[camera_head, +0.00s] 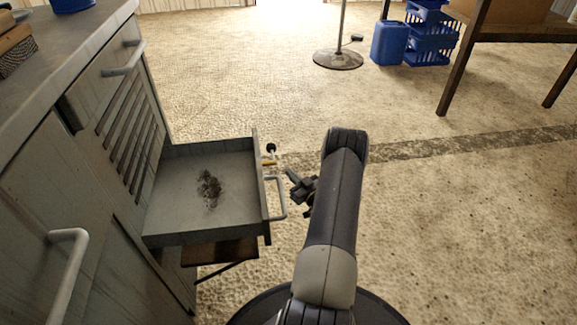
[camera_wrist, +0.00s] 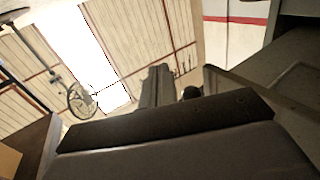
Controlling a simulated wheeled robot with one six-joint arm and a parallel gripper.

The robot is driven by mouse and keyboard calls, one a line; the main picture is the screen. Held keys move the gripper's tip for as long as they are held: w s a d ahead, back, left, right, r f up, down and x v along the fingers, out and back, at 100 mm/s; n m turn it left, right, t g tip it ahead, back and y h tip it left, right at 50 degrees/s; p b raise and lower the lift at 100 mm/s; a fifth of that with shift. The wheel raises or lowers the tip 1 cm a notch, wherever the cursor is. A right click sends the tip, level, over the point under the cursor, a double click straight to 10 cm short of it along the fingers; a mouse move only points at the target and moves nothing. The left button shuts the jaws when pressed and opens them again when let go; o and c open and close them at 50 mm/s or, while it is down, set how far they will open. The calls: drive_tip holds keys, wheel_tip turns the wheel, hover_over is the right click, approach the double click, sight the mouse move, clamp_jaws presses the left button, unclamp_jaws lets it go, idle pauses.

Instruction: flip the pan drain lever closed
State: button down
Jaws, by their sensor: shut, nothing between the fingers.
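The pan (camera_head: 165,210) is pulled out of the grey cabinet like a drawer, with a dark heap of debris inside. The drain lever (camera_head: 271,149), with a round black knob, stands up at the far end of the pan's front, above a brass-coloured fitting (camera_head: 269,162). My gripper (camera_head: 291,174) is shut and empty, just to the right of the pan's front and nearer than the lever, apart from it in the head view. In the wrist view, the fingers (camera_wrist: 158,85) show upright, with the black knob (camera_wrist: 192,92) just right of them. Contact cannot be told there.
A bar handle (camera_head: 281,198) sticks out from the pan's front, close to my gripper. The grey cabinet (camera_head: 95,180) fills the left side. Open floor lies to the right. A stand base (camera_head: 338,60), blue containers (camera_head: 389,43) and a table (camera_head: 455,65) are far back.

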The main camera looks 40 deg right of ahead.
drive_tip(key=shift+s+d+f+p, duration=0.25)
drive_tip(key=shift+s+f, duration=0.55)
drive_tip(key=shift+f, duration=0.25)
drive_tip(key=shift+s+d+f+p, duration=0.15)
drive_tip(key=shift+s+d+f, duration=0.1)
drive_tip(key=shift+s+f, duration=0.7)
drive_tip(key=shift+w, duration=0.2)
